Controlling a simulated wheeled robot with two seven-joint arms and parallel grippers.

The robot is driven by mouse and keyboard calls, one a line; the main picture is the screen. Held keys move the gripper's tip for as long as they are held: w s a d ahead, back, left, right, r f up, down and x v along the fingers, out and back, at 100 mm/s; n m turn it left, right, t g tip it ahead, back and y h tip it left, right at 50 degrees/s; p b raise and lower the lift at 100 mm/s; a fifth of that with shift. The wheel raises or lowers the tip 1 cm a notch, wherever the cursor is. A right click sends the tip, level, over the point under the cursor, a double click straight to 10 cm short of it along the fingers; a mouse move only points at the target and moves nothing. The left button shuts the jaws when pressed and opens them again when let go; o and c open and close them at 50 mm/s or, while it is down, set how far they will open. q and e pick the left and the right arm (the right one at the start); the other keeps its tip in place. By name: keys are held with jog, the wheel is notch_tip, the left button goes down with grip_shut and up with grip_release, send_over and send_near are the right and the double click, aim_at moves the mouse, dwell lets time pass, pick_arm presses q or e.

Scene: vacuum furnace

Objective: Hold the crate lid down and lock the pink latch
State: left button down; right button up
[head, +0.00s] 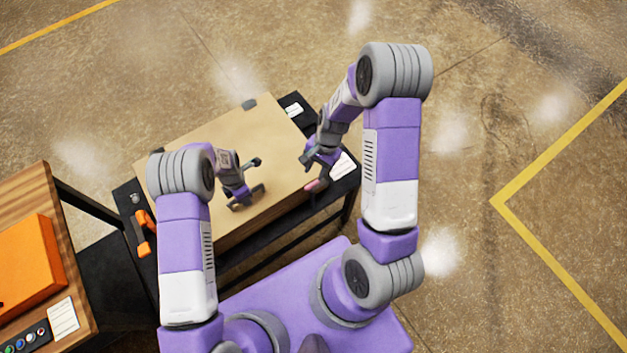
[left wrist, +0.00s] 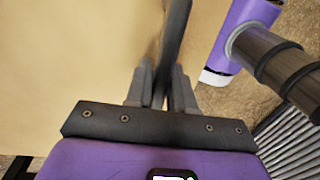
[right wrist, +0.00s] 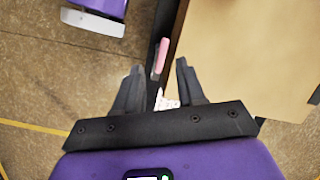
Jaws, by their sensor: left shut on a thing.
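The crate's tan lid (head: 260,130) lies on the crate at the centre of the dark bench. My left gripper (head: 245,195) is over the lid's left part, shut on a dark bar. In the left wrist view the bar (left wrist: 176,30) runs up from between the fingers; where it ends is unclear. The pink latch (head: 314,185) is at the crate's right front side; it also shows in the right wrist view (right wrist: 162,54). My right gripper (right wrist: 157,68) is open, its fingers on either side of the latch in the picture. I cannot tell whether they touch it.
An orange-handled item (head: 146,233) lies on the bench left of the crate. An orange case (head: 28,272) and a button strip (head: 28,339) are on a wooden table at the left. A white card (head: 344,166) lies on the bench's right end. Floor beyond is open.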

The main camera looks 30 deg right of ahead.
aim_at(313, 185)
jog(key=d+r+m+y, duration=0.1)
jog(key=d+r+m, duration=0.2)
jog(key=d+m, duration=0.15)
jog(key=shift+m, duration=0.25)
jog(key=x, duration=1.2)
jog(key=shift+w+a, duration=0.3)
jog(key=shift+w, duration=0.05)
jog(key=shift+s, duration=0.1)
grip_shut()
